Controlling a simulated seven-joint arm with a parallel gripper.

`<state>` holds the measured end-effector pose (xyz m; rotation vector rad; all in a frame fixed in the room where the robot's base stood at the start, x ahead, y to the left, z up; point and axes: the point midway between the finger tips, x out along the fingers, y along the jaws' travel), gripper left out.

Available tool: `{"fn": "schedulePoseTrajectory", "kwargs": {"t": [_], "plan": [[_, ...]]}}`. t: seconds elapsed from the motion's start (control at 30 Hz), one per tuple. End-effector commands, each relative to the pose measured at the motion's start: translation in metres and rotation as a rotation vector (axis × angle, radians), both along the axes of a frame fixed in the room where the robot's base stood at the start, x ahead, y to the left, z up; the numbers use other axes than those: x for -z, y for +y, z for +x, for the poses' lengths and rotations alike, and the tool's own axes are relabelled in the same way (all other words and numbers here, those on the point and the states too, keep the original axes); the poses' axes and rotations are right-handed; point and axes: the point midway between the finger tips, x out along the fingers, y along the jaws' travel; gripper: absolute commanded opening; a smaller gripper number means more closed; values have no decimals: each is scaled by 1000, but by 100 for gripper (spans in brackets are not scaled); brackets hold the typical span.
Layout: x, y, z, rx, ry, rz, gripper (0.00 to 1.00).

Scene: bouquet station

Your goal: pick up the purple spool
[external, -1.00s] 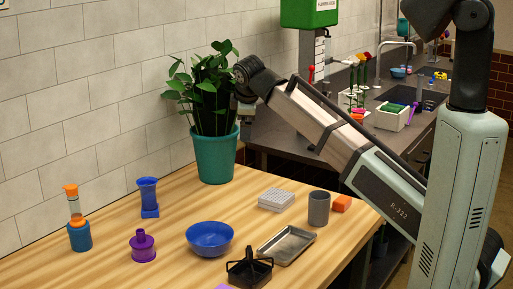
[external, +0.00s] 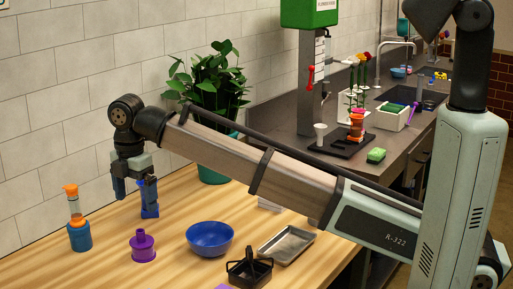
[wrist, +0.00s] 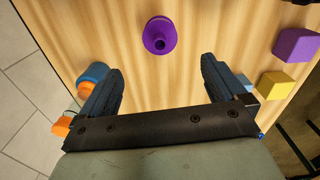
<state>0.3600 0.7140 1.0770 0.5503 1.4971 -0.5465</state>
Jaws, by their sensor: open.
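The purple spool (external: 143,249) stands upright on the wooden table, with a wide base and a narrower neck. In the wrist view the spool (wrist: 160,36) shows from above, beyond the fingertips and roughly centred between them. My gripper (external: 133,190) is open and points down, above the table and behind the spool in the external view. Its two dark blue fingers are spread with nothing between them in the wrist view (wrist: 158,75). The gripper is apart from the spool.
An orange-topped piece stands in a blue cup (external: 79,238) at left. A blue bowl (external: 210,240), black caddy (external: 249,272) and metal tray (external: 286,246) are to the right. A purple block (wrist: 297,45) and yellow block (wrist: 277,85) show in the wrist view.

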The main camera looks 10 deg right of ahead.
Motion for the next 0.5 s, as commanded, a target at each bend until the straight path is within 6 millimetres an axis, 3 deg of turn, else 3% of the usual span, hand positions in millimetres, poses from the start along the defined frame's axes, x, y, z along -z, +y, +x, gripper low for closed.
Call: {"fn": "schedulePoseTrajectory", "kwargs": {"t": [0.5], "plan": [[73,0,-3,-7,5,-3,98]]}}
